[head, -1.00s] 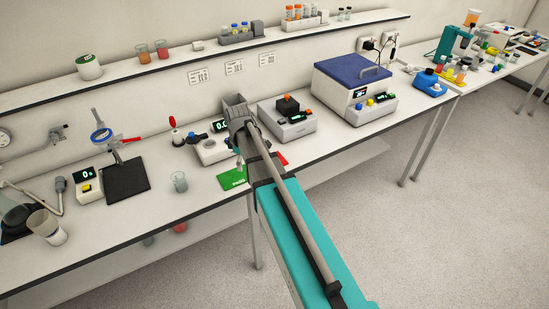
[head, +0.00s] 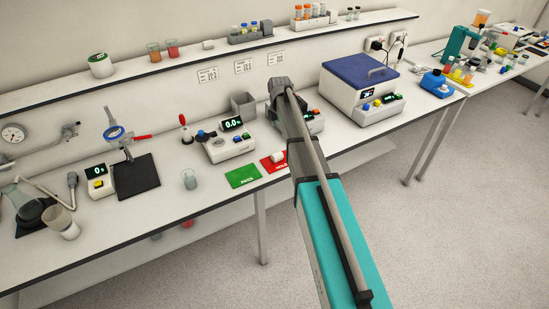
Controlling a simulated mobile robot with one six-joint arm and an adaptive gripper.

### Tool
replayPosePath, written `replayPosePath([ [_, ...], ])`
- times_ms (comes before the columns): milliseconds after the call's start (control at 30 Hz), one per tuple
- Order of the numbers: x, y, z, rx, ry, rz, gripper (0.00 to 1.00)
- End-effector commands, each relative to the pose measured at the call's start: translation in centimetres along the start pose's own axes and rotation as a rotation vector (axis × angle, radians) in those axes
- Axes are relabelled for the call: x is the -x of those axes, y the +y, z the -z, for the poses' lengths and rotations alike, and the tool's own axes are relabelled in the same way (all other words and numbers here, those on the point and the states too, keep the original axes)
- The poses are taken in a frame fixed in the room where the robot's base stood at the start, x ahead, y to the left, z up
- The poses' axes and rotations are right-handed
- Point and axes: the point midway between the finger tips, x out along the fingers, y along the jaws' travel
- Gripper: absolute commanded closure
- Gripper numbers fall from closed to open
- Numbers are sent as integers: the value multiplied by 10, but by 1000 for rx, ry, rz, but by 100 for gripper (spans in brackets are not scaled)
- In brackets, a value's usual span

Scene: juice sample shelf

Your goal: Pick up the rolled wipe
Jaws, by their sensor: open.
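A small white roll (head: 208,44) lies on the wall shelf, right of the red and orange jars; it looks like a rolled wipe. Another small white piece (head: 278,157) sits on the red card on the bench, and I cannot tell which of the two is the rolled wipe. My gripper (head: 277,98) is at the far end of my arm, over the bench right of the grey bin. It is open, though its fingers are largely hidden by my wrist and arm. It is apart from both white pieces.
The wall shelf (head: 130,82) runs above the bench. A grey bin (head: 243,106), a scale (head: 231,147), a green card (head: 243,175) and a red card (head: 268,166) are left of my arm. A blue-lidded machine (head: 358,85) stands right.

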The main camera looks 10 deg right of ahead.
Motion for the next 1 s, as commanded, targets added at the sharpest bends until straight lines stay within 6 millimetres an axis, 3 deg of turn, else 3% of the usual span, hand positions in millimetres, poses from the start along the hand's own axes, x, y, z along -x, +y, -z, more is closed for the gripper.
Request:
replayPosePath([
  [367,-5,5,12,15,0,0,11],
  [1000,-52,5,15,18,0,0,11],
])
